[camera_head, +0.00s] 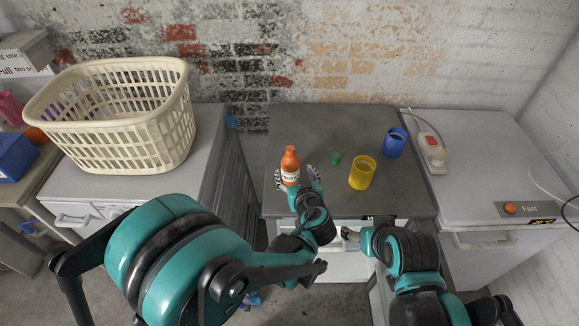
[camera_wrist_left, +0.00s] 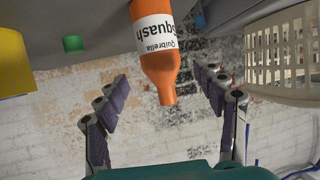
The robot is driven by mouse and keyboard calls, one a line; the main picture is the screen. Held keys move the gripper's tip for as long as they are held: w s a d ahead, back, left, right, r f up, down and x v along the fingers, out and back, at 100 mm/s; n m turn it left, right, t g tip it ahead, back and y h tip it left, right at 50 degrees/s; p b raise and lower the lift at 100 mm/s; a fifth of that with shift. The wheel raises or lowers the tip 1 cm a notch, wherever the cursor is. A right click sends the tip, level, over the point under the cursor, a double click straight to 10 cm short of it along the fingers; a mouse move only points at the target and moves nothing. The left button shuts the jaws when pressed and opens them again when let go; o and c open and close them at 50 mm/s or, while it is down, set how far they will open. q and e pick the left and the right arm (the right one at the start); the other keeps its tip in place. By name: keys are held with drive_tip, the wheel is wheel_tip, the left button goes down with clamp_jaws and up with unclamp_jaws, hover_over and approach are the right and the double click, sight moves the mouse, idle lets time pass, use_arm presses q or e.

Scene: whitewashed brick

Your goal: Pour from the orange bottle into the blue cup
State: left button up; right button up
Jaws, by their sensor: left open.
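The orange bottle (camera_head: 290,158) stands upright at the left of the dark grey counter top (camera_head: 330,125). It has a white label reading "Squash". My left gripper (camera_head: 297,178) is open, with one finger on each side of the bottle. In the left wrist view the bottle (camera_wrist_left: 160,62) lies between the spread fingers (camera_wrist_left: 162,82), with gaps on both sides. The blue cup (camera_head: 394,143) stands upright at the back right of the counter. My right gripper (camera_head: 350,236) is low at the counter's front edge, empty as far as I see; its jaws are too small to read.
A yellow cup (camera_head: 362,173) stands between the bottle and the blue cup. A small green object (camera_head: 335,158) is behind it, to its left. A cream basket (camera_head: 115,125) stands on the left unit. A socket strip (camera_head: 432,145) lies on the right unit. The counter's back middle is clear.

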use_arm(q)
drive_tip(key=shift+s+r, duration=0.1)
drive_tip(key=shift+s, duration=0.2)
drive_tip(key=shift+a+r, duration=0.1)
drive_tip(key=shift+a, duration=0.2)
drive_tip(key=s+a+r+g, duration=0.1)
drive_tip(key=s+a+g, duration=0.1)
drive_tip(key=s+a, duration=0.35)
drive_tip(key=s+a+r+g, duration=0.2)
drive_tip(key=s+a+g, duration=0.1)
drive_tip(key=a, duration=0.6)
drive_tip(key=s+a+m+g+h, duration=0.1)
drive_tip(key=s+a, duration=0.3)
drive_tip(key=s, duration=0.7)
drive_tip(key=shift+s+m+h, duration=0.2)
drive_tip(key=shift+m+h, duration=0.5)
drive_tip(key=shift+h, duration=0.2)
drive_tip(key=shift+o, duration=0.6)
